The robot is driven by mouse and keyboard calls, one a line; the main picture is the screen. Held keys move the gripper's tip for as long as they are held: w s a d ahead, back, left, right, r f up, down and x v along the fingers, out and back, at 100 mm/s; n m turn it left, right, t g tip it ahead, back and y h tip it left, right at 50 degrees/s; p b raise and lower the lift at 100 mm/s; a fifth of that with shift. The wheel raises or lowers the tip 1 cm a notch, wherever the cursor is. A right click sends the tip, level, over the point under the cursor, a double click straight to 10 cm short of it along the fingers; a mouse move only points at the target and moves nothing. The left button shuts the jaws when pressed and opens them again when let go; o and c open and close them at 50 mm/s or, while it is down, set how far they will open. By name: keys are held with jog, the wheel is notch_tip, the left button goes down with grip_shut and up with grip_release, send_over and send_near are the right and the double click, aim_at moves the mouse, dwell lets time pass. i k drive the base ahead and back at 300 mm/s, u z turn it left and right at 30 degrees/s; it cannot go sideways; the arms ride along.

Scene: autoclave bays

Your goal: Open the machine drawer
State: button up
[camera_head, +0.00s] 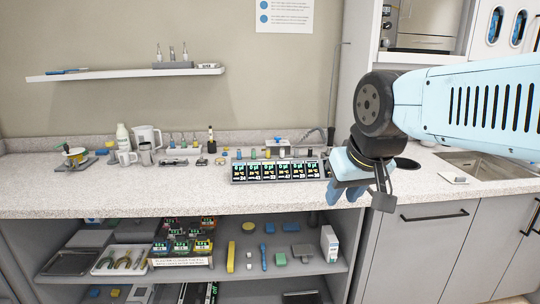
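My gripper (344,191) hangs above the front edge of the counter, right of the row of small displays. Its light blue fingers point down; their gap is not clear, and I see nothing held. A grey machine front (437,18) shows in the upper right bay, partly cut off by the top of the picture and partly behind my arm. I cannot make out an open drawer on it. A grey cabinet front (415,255) with a long black handle (435,216) is below the counter, right of my gripper, and looks closed.
The speckled counter (110,198) holds a display row (275,171), jugs and small bottles at the back. An open shelf below (230,277) carries tools and blocks. A sink (485,163) is at right. A wall shelf (125,72) hangs upper left.

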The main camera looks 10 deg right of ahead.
aim_at(404, 42)
jog(key=z, duration=0.35)
jog(key=i, duration=0.85)
jog(key=z, duration=0.95)
jog(key=i, duration=0.45)
jog(key=z, duration=0.35)
jog(key=k, duration=0.9)
jog(key=z, duration=0.2)
jog(key=i, duration=0.95)
jog(key=u, duration=0.1)
